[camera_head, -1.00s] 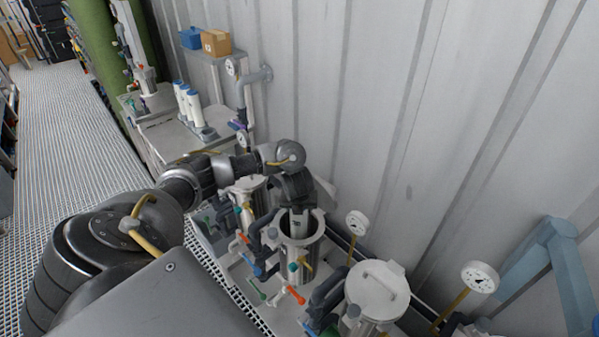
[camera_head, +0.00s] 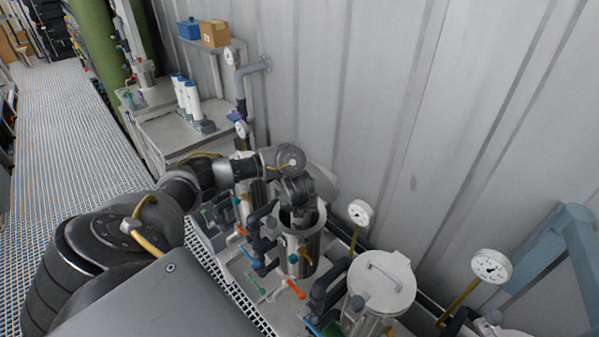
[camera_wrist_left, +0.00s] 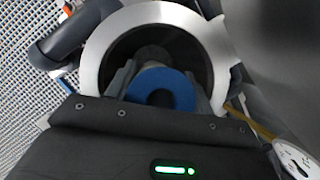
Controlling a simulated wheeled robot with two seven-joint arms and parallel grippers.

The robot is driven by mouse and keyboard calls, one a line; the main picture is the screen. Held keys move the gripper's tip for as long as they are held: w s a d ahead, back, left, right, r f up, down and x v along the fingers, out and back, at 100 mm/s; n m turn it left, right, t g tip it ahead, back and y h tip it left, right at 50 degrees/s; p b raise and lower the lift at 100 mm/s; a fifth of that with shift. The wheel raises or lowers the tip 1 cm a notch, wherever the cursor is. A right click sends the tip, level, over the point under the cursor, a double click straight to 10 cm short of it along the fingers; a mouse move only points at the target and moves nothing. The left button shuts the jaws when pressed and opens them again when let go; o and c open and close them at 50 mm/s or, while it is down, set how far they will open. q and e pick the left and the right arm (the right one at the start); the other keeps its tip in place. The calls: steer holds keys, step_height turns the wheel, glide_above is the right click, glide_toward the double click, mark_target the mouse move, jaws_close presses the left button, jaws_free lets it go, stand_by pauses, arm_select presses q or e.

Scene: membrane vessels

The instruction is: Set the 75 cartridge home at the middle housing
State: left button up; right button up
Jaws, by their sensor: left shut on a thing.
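The middle housing (camera_head: 305,245) is an upright steel vessel with its mouth open. My left gripper (camera_head: 298,212) points down into that mouth. In the left wrist view the pale housing rim (camera_wrist_left: 95,55) surrounds the dark bore. There my left gripper's fingers (camera_wrist_left: 163,88) are shut on the cartridge, whose blue ring-shaped end (camera_wrist_left: 172,82) shows inside the rim. The cartridge's body is hidden below its blue end and by the housing wall, and no number on it is readable. My right gripper is not in view.
A lidded housing (camera_head: 380,285) stands at the front right; another (camera_head: 245,185) is partly behind my arm. Gauges (camera_head: 360,213) and (camera_head: 491,266), pipes and coloured valve handles (camera_head: 295,289) crowd the housings. White blue-capped cartridges (camera_head: 190,98) stand in a rack at the back. A ribbed wall is behind.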

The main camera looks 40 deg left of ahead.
mark_target(299, 230)
arm_select(q)
steer(key=shift+f+b, duration=2.1)
steer(key=shift+f, duration=0.65)
steer(key=shift+s+f, duration=0.1)
steer(key=shift+f, duration=0.05)
steer(key=o, duration=1)
steer(key=shift+d, duration=0.1)
steer(key=shift+c, duration=0.2)
steer(key=o, duration=0.5)
steer(key=shift+f, duration=0.1)
